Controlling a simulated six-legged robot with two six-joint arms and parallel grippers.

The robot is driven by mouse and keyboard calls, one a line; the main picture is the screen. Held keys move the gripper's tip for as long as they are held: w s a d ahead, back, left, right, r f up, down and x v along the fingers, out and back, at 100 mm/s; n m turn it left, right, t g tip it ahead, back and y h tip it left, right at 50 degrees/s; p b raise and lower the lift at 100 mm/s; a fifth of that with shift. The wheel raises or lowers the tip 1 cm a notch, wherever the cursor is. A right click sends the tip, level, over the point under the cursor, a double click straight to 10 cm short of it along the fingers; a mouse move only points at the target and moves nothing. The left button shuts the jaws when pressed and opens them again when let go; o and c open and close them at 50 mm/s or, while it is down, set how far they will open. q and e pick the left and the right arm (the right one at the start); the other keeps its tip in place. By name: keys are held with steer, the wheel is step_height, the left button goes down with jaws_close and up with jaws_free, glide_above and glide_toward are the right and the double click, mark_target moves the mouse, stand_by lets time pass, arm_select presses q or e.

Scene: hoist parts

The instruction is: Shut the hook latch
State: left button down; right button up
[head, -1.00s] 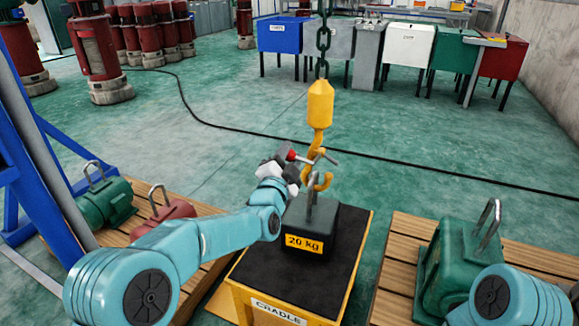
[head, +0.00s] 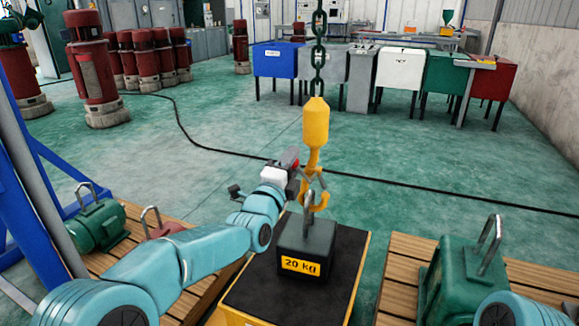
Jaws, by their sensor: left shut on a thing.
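The yellow hoist hook (head: 315,125) hangs on a dark chain in the middle of the head view. Its lower curve is beside the metal eye (head: 309,202) of the dark 20 kg weight (head: 306,246). The grey hook latch (head: 321,180) is a thin bar at the mouth of the hook. My left gripper (head: 298,178) is at the left side of the hook, shut on the latch. Its jaws hide part of the latch, so I cannot tell whether the latch meets the hook tip. My right gripper is out of view.
The weight sits on the black top of the yellow cradle (head: 245,303). Green motors with lifting handles stand on wooden pallets at left (head: 98,225) and right (head: 465,262). Coloured bins and red machines stand far back. The green floor between is clear except for a black cable.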

arm_select(q)
steer(key=shift+s+r, duration=0.1)
steer(key=shift+r, duration=0.3)
steer(key=c, duration=0.8)
jaws_free()
steer(key=shift+s, duration=0.1)
steer(key=shift+f, duration=0.25)
steer(key=v, duration=1.6)
steer(key=shift+a, duration=0.1)
